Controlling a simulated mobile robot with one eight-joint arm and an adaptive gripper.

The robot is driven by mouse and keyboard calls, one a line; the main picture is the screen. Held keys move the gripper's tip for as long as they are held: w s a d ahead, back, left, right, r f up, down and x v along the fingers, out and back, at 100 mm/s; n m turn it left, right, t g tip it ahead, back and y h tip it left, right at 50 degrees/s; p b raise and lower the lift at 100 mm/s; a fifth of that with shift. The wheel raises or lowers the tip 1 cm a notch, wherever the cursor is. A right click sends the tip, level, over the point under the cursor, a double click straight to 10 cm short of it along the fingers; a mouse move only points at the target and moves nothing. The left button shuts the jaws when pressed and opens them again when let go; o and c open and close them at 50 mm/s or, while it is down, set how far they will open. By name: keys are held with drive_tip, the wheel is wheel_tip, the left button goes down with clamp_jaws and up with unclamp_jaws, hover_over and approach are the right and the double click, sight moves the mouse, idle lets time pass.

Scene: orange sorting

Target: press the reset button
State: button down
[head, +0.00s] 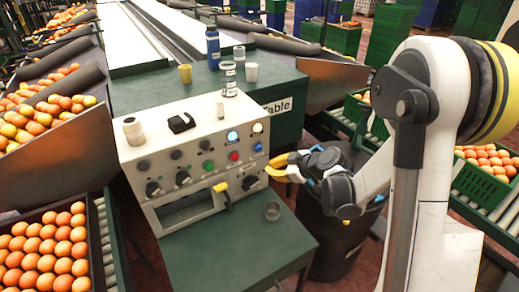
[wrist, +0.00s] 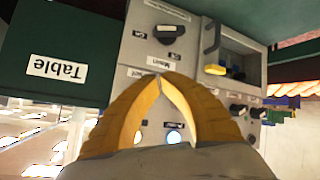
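The grey control panel (head: 195,150) stands on the green table in the head view, with lit lamps, push buttons and knobs. Its buttons include a red one (head: 233,156), a blue one (head: 258,147) and a green one (head: 208,165). Their labels are too small to read, so I cannot tell which is reset. My gripper (head: 270,171) has yellow fingers and is just off the panel's lower right side, near the black knob (head: 249,183). In the wrist view the fingertips (wrist: 160,75) meet, with nothing between them. The fingers hide part of the panel (wrist: 190,55) there.
A yellow-handled lever (head: 222,190) sticks out of the panel's front opening. A blue bottle (head: 213,48) and cups stand behind the panel. A dark bin stands below my gripper.

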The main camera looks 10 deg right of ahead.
drive_tip(key=shift+w+a, duration=0.3)
drive_tip(key=shift+w, duration=0.6)
drive_tip(key=shift+w+a, duration=0.25)
drive_tip(key=shift+w, duration=0.7)
drive_tip(key=shift+w+a, duration=0.3)
drive_tip(key=shift+w, duration=0.6)
drive_tip(key=shift+w, duration=0.1)
drive_tip(key=shift+w+a, duration=0.15)
drive_tip(key=shift+w, duration=0.1)
drive_tip(key=shift+w+a, duration=0.2)
drive_tip(key=shift+w, duration=0.35)
drive_tip(key=shift+s+d, duration=0.2)
drive_tip(key=shift+s, duration=0.3)
drive_tip(key=shift+s+d, duration=0.15)
drive_tip(key=shift+s, duration=0.3)
drive_tip(key=shift+b, duration=0.3)
drive_tip(key=s, duration=0.1)
drive_tip(key=s+d, duration=0.1)
drive_tip(key=s, duration=0.2)
drive_tip(key=shift+s+d+b, duration=0.25)
drive_tip(key=shift+s+b, duration=0.1)
drive_tip(key=shift+s, duration=0.05)
